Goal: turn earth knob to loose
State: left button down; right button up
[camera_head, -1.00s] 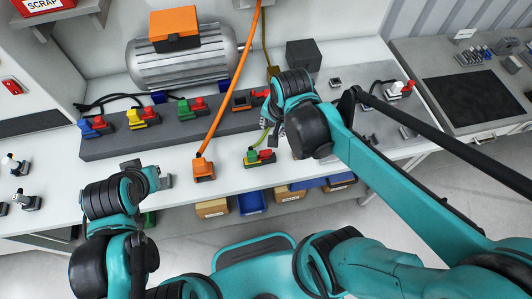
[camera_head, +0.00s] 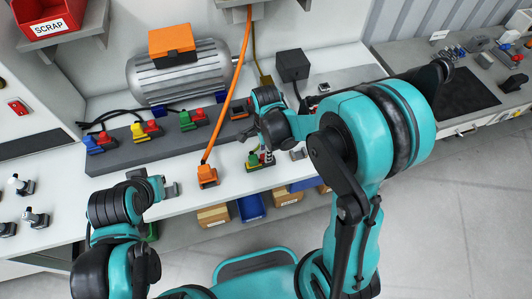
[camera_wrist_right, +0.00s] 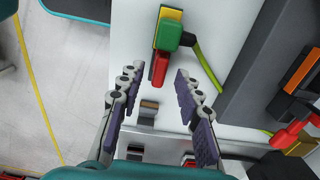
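The earth knob appears to be the small green and yellow unit with a red lever; its green part (camera_head: 253,160) shows near the bench's front edge, partly covered by my right gripper. In the right wrist view its green part (camera_wrist_right: 168,34) sits on a yellow base with a green-yellow wire, and its red lever (camera_wrist_right: 159,68) points toward the gripper. My right gripper (camera_head: 255,148) is open; in the wrist view its fingertips (camera_wrist_right: 160,71) lie on both sides of the red lever, without clear contact. My left gripper (camera_head: 168,188) is by the bench's front left; its fingers are unclear.
An orange plug (camera_head: 207,176) with an orange cable stands left of the earth unit. Behind is a grey rail (camera_head: 112,157) with blue, yellow and green connectors. A motor with an orange box (camera_head: 172,42) is at the back. A black box (camera_head: 292,66) stands behind my right arm.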

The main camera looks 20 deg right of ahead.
jog(key=shift+f, duration=0.55)
grip_shut()
